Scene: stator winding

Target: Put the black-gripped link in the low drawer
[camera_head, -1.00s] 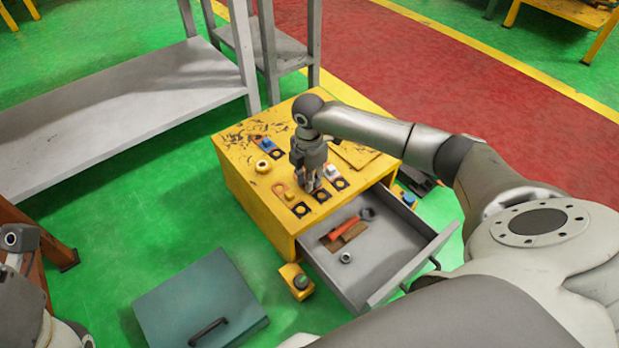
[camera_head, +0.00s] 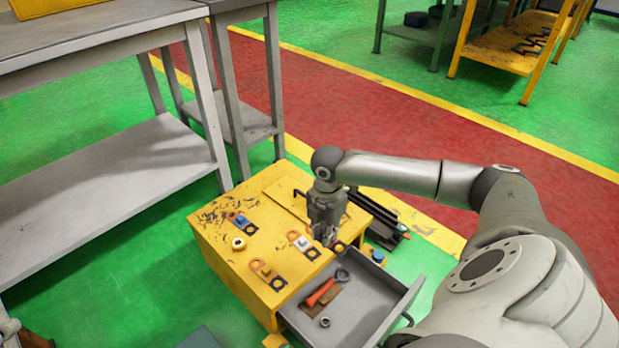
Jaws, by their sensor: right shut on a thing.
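My right gripper (camera_head: 329,238) is shut on the black-gripped link (camera_head: 339,248), of which only a small yellow and dark part shows below the fingers. The gripper points down over the front right edge of the yellow cabinet top (camera_head: 262,208), by the open drawer. The grey drawer (camera_head: 368,304) is pulled out. It holds an orange-handled tool (camera_head: 320,292), a brown piece under it and small ring-shaped parts (camera_head: 325,321).
Links with blue (camera_head: 238,219), white (camera_head: 302,242) and orange (camera_head: 263,269) grips lie on the cabinet top, with a yellow ring (camera_head: 238,243). A dark rail-like object (camera_head: 387,232) stands behind the drawer. The drawer's front right part is bare.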

